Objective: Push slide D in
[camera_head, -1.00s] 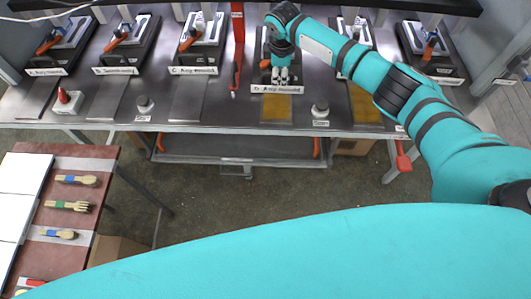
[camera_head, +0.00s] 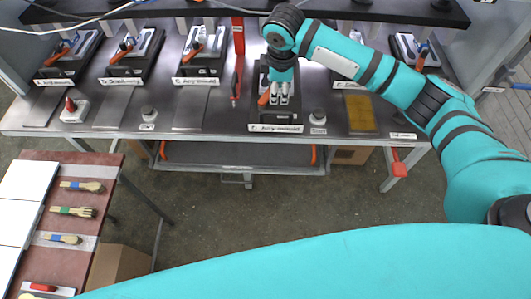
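Slide D is the dark mould unit (camera_head: 257,112) with a white name label (camera_head: 275,128) on its front edge. It stands nearer the table's front than the neighbouring units, and the yellow plate before it is out of sight. My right gripper (camera_head: 279,99) points down over this unit, beside an orange handle (camera_head: 263,99). The fingers hide part of the mould, and I cannot tell whether they are open or touch it. My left gripper is not in view.
Similar units stand left, including C (camera_head: 195,81), and right. A red post (camera_head: 238,60) rises left of D. Round buttons (camera_head: 318,117) sit near the table's front edge.

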